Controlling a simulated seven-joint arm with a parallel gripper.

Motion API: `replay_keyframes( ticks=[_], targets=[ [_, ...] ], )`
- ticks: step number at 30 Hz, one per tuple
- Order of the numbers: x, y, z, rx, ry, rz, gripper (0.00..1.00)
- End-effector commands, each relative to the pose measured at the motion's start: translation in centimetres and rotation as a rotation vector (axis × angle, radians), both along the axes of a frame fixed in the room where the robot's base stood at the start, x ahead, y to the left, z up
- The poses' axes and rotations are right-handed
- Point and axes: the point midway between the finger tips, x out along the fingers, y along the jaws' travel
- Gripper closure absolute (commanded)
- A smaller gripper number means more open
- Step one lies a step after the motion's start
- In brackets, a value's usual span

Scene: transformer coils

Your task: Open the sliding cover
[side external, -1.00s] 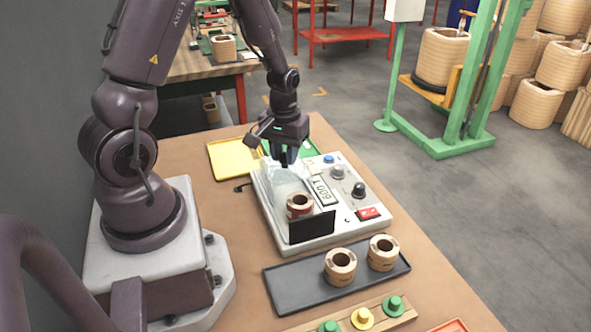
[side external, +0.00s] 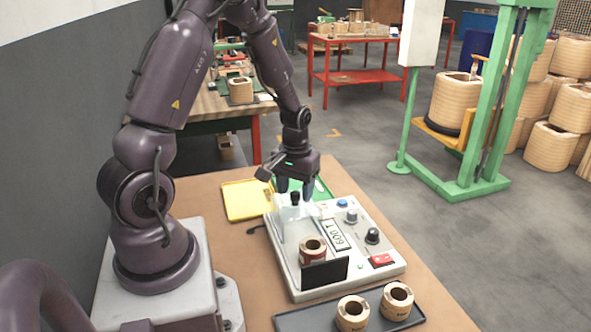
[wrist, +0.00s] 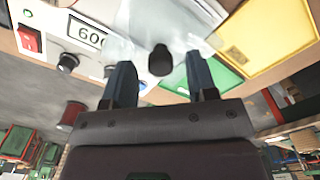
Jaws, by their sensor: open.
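The clear sliding cover (side external: 287,222) sits at the back left of the white tester (side external: 372,241). Its black knob (side external: 295,197) stands upright near the far end. A brown coil (side external: 312,249) stands on the tester between the cover and a black upright plate (side external: 325,273); it looks largely uncovered, though the cover's front edge is hard to make out. My gripper (side external: 296,187) is open just above the cover, pointing down. In the wrist view the knob (wrist: 160,60) shows between my two spread fingers, with a gap on each side.
The tester carries a display (side external: 339,235), dark dials and a red switch (side external: 382,261). A yellow tray (side external: 243,203) and a green tray (side external: 318,189) lie behind it. In front, a dark tray (side external: 297,321) holds two coils.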

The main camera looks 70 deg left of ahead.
Motion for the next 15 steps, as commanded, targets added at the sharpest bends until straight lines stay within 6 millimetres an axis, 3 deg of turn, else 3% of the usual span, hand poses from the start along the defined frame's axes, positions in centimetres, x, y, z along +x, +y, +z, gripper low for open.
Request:
replay_keyframes(
  ticks=[15],
  targets=[
    [0.0, 0.0, 10.3, 0.003, -0.006, 0.000, 0.47]
  ],
)
